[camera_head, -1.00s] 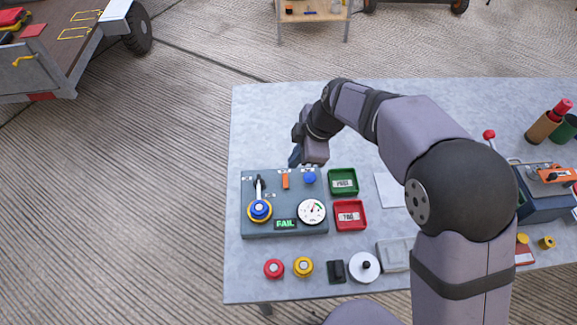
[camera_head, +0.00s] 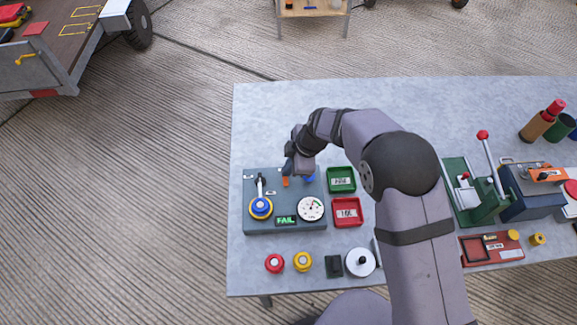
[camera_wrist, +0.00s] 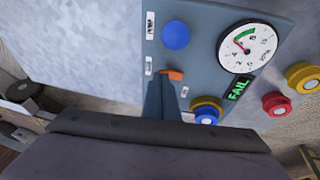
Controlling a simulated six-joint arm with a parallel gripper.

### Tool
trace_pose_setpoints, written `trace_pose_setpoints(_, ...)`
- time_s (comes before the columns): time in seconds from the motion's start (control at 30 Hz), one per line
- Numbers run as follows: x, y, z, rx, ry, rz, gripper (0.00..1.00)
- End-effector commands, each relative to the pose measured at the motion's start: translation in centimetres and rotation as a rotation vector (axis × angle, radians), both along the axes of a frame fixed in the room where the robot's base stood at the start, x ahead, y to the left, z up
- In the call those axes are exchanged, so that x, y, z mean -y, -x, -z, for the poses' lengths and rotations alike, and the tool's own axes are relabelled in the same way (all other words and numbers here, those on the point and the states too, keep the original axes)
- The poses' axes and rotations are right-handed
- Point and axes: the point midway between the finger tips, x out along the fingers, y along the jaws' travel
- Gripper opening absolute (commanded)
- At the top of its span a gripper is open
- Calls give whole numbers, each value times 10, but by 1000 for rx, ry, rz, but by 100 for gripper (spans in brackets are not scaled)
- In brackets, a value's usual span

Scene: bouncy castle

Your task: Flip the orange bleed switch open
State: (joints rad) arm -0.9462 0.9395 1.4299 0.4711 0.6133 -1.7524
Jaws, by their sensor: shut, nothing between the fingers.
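The orange bleed switch (camera_head: 285,182) sits near the far edge of the grey-blue test panel (camera_head: 270,227). In the wrist view the orange switch (camera_wrist: 173,74) shows just beyond my fingertips. My gripper (camera_head: 288,171) is shut and empty, with its tip at or very close to the switch; I cannot tell if they touch. In the wrist view my shut fingers (camera_wrist: 167,92) cover part of the panel below the switch. A blue knob (camera_wrist: 176,35) is beside the switch and is partly hidden by my gripper in the head view.
The panel also carries a gauge (camera_head: 310,208), a green FAIL display (camera_head: 285,220) and a blue-and-yellow valve with a lever (camera_head: 261,208). Green (camera_head: 341,179) and red (camera_head: 347,212) trays stand to the right. Loose caps lie in front.

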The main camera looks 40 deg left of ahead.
Motion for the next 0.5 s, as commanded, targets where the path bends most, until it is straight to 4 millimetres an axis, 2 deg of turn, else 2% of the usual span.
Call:
trace_pose_setpoints(0.27, 0, 0, 1, 1, -1, 0, 0)
trace_pose_setpoints(0.5, -4, -4, 9, 1, -2, 0, 0)
